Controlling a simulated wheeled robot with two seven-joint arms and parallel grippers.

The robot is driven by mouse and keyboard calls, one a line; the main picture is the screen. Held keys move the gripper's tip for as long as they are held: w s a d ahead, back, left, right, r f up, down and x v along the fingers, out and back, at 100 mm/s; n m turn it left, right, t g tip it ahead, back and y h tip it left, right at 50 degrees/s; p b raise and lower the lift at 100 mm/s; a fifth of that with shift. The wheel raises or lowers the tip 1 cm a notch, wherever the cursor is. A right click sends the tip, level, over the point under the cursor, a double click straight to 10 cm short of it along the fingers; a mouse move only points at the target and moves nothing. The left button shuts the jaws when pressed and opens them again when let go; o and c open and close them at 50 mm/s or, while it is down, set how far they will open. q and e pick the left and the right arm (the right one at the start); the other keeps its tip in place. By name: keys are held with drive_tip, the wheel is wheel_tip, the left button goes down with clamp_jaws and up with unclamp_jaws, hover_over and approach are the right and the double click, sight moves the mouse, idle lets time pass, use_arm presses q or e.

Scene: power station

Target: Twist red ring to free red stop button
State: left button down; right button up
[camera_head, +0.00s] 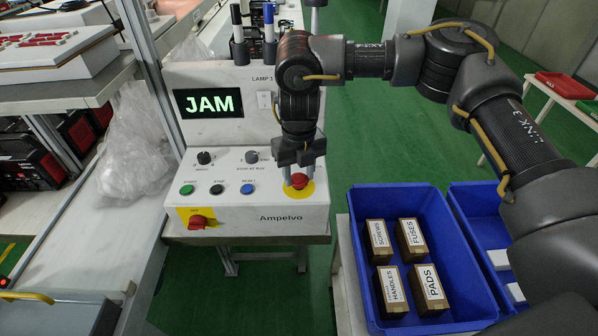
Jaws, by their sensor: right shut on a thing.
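The red stop button (300,181) sits on a yellow disc (304,193) at the right of the white control panel (260,214). My right gripper (299,178) comes down from above, with its fingers shut on the red ring of the button. The gripper partly hides the button and the back of the disc. The ring's edge against the button is too small to tell. The display (209,102) on the panel's upright back reads JAM in green. My left gripper is not in view.
Green, black and blue (248,188) push buttons and two black knobs (204,158) share the panel. A red switch (197,222) is on its front. A blue crate (353,212) with labelled boxes stands at the right, beside another blue crate.

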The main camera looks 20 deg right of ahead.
idle(0.4)
drive_tip(key=o, duration=1)
wheel_tip(320, 180, up, 11)
drive_tip(key=shift+f, duration=0.15)
